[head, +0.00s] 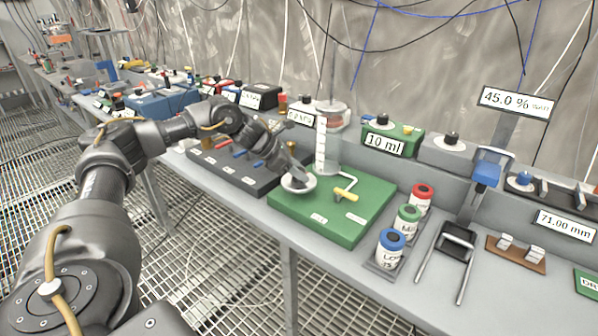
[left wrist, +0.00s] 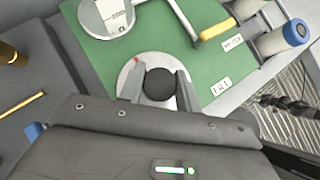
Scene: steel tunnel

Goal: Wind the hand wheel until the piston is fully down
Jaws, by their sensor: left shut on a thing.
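A green base board (head: 345,221) on the bench carries a small white hand wheel (head: 297,187) at its left corner. In the left wrist view the hand wheel (left wrist: 127,76) is a pale disc with a red mark and a black knob (left wrist: 160,88). My left gripper (head: 297,176) reaches down onto the wheel. In the left wrist view its fingers (left wrist: 164,83) are shut on the black knob, one on each side. A white scale column (head: 320,147) stands upright behind the wheel. My right gripper is out of view.
A yellow-handled lever (head: 345,194) sits on the board, right of the wheel. Red, green and blue-topped canisters (head: 391,248) stand along its right side. A dark tray (head: 235,168) with coloured bars lies to the left. A row of instruments fills the bench's back.

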